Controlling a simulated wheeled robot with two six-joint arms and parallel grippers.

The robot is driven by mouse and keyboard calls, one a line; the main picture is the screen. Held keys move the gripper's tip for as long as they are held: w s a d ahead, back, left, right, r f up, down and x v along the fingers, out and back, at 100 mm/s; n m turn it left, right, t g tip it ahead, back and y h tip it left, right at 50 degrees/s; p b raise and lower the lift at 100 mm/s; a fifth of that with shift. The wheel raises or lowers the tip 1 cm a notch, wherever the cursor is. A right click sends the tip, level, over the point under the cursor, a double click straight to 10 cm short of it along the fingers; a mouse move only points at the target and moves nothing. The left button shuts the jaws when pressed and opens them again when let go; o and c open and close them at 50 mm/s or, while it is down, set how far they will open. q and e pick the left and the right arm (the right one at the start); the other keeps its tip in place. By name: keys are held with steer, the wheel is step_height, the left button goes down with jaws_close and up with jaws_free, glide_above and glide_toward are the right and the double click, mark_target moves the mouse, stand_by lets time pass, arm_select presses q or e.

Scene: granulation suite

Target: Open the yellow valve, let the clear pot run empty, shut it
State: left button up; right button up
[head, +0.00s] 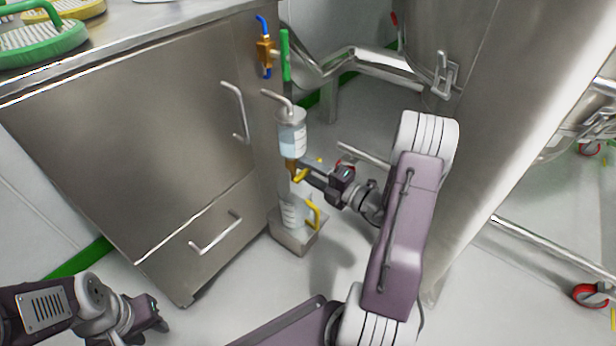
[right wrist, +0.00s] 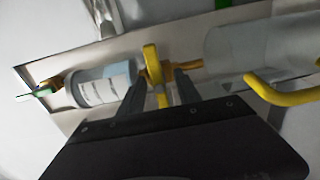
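The clear pot (head: 292,134) hangs upright on the cabinet's end panel, and a pale bluish tint shows in its lower part. Below it is a brass valve with a yellow lever (head: 300,175); in the right wrist view the lever (right wrist: 152,66) stands between my fingers. My right gripper (right wrist: 160,95) is open around the lever, with a gap visible to the right finger. A clear jug (head: 291,213) with a yellow handle stands under the valve; its fill is unclear. My left gripper (head: 155,314) is low at the left, far from the pot, its opening unclear.
The jug stands in a steel tray (head: 283,240) near the floor. Above the pot is a brass valve with a blue lever (head: 263,27) beside a green lever (head: 285,55). A steel cabinet (head: 140,130) is at the left, and a large steel vessel (head: 520,130) at the right.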

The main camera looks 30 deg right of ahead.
steer(key=shift+w, duration=0.1)
jaws_close()
steer(key=shift+r, duration=0.1)
